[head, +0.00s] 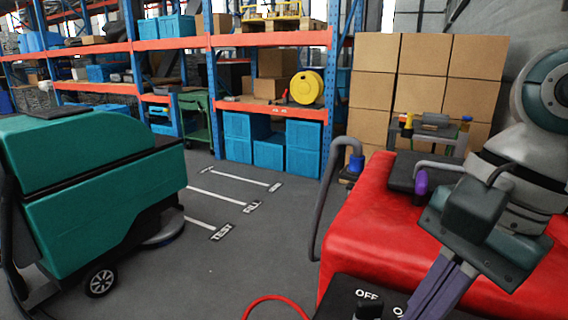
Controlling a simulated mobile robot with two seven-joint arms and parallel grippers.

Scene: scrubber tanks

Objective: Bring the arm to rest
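My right arm (520,150) comes in from the right edge and reaches over the red machine (375,215). Its dark gripper (425,308) points down and to the left, above the black panel (345,292) marked OFF at the bottom edge. The two purple-grey fingers lie close side by side. I cannot tell whether a gap is left between their tips or whether they touch the panel. A dark knob (369,308) sits below the OFF label. I see nothing held. My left arm and gripper are not in view.
A teal floor scrubber (95,190) stands at the left. Between the machines is clear grey floor with lines and labels such as TEST (222,232) and FILL (251,207). A grey hose (322,200) hangs beside the red machine. Orange shelving (270,40) and stacked cartons (425,75) stand behind.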

